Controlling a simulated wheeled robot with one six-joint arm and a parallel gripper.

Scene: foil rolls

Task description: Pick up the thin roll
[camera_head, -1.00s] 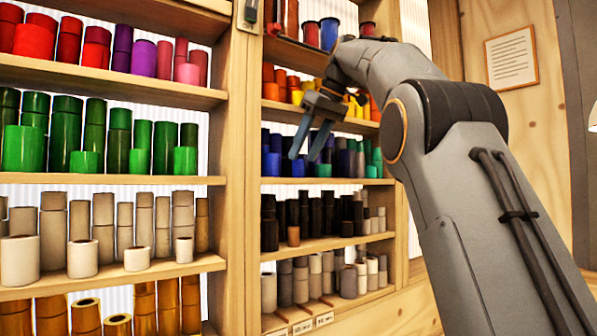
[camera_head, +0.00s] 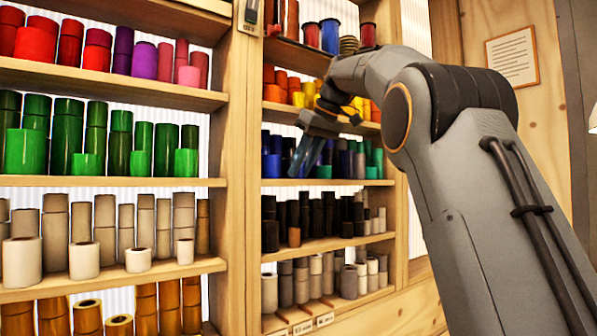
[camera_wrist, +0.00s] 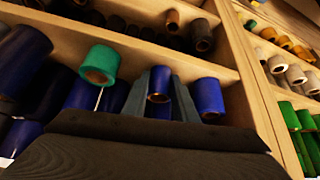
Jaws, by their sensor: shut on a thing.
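A slim blue roll (camera_wrist: 158,84) with a brown core shows between the two grey fingers of my gripper (camera_wrist: 160,95) in the wrist view. The fingers are shut on its sides. In the head view my gripper (camera_head: 305,157) reaches into the shelf with the blue rolls, and its fingers hide most of the held roll. A wider blue roll (camera_wrist: 207,95) stands to the right of the fingers in the wrist view, and a green roll (camera_wrist: 100,64) stands to the left.
Other blue rolls (camera_wrist: 25,46) crowd the left of the wrist view. A wooden upright (camera_wrist: 245,65) is close on the right. In the head view, yellow and orange rolls (camera_head: 298,97) are on the shelf above and black rolls (camera_head: 270,236) on the shelf below.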

